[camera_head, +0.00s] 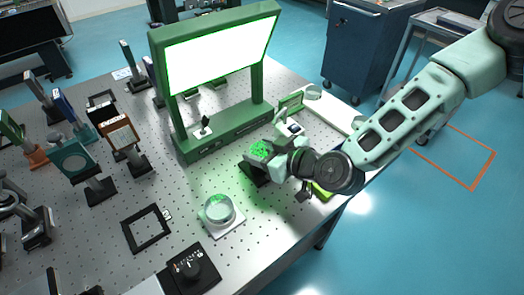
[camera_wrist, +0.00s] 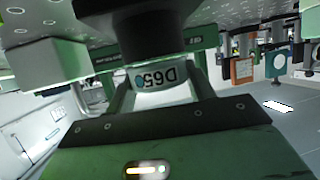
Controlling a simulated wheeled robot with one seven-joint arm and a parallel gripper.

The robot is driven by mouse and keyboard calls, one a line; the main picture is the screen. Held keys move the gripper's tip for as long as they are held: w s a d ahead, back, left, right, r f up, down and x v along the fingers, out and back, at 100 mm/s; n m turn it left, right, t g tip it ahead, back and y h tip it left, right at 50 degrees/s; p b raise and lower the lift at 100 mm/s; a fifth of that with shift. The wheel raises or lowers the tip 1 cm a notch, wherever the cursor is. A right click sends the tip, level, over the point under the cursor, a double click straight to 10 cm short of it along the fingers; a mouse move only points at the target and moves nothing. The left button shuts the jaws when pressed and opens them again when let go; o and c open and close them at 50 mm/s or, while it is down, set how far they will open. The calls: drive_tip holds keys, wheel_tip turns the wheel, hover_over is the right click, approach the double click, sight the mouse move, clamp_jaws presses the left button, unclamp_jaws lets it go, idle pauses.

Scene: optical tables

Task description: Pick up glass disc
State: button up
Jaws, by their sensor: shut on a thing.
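My gripper (camera_head: 264,161) is over the table just in front of the green-framed light panel. In the wrist view its two fingers (camera_wrist: 162,90) are shut on a pale labelled piece (camera_wrist: 160,77) with dark characters on its side. I cannot tell whether this piece is a glass disc. A dark block (camera_wrist: 140,20) shows close beyond it. In the head view a green-speckled surface shows at the fingertips, above a black base (camera_head: 252,173). A clear, thick glass disc (camera_head: 219,209) rests on a white square pad (camera_head: 232,228) on the table, apart from my gripper.
The green-framed light panel (camera_head: 188,148) stands behind my gripper. Several mounted optics crowd the perforated table (camera_head: 190,185) at left. A black square frame (camera_head: 146,229) and a black knobbed box (camera_head: 188,270) lie near the front. A blue cabinet (camera_head: 358,50) stands behind.

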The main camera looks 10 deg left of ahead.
sight(262, 150)
wheel_tip(262, 150, up, 10)
drive_tip(key=shift+f+b, duration=0.25)
drive_tip(key=shift+b, duration=0.15)
